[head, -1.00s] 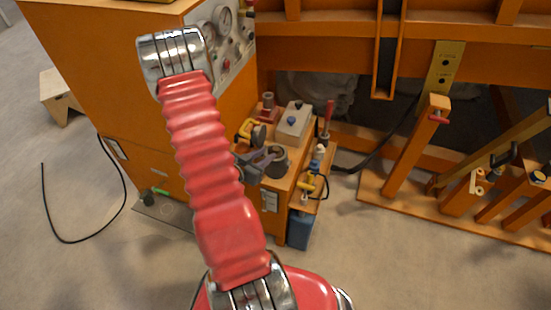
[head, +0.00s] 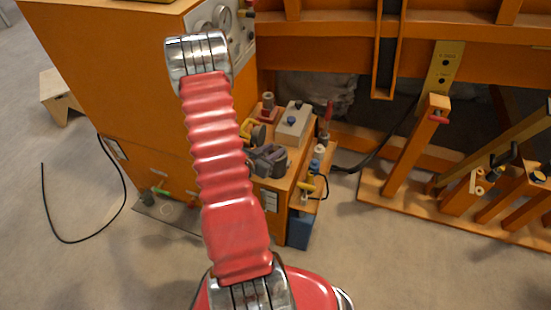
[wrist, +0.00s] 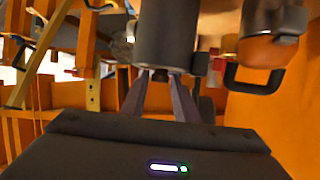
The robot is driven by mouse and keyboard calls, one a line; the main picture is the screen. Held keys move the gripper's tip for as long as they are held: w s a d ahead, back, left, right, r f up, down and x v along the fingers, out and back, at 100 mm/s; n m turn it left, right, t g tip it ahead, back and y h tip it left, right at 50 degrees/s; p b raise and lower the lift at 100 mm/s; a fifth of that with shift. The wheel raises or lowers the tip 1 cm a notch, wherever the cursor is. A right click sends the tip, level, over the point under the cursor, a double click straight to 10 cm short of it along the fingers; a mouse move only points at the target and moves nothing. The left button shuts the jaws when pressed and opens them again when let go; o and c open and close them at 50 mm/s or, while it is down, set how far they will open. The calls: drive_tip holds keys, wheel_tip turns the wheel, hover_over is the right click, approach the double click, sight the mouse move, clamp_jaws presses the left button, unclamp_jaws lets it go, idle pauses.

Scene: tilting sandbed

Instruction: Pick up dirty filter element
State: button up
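A dark grey cylinder, which I take to be the dirty filter element, fills the upper middle of the wrist view (wrist: 168,38). In the head view my gripper (head: 268,160) is over the orange cabinet's top, where it covers the cylinder almost wholly. In the wrist view my gripper's two purple-grey fingers (wrist: 160,80) point at the cylinder's lower edge. Their tips are apart, with nothing visible held between them. The cylinder hides the tip ends, so I cannot tell whether they touch it.
A side shelf holds a yellow-handled tool (head: 306,186). A tall orange cabinet (head: 110,90) stands left.

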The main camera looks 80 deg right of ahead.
clamp_jaws()
idle(0.4)
drive_tip(key=shift+r, duration=0.1)
wheel_tip(320, 180, up, 10)
idle(1.0)
idle(0.5)
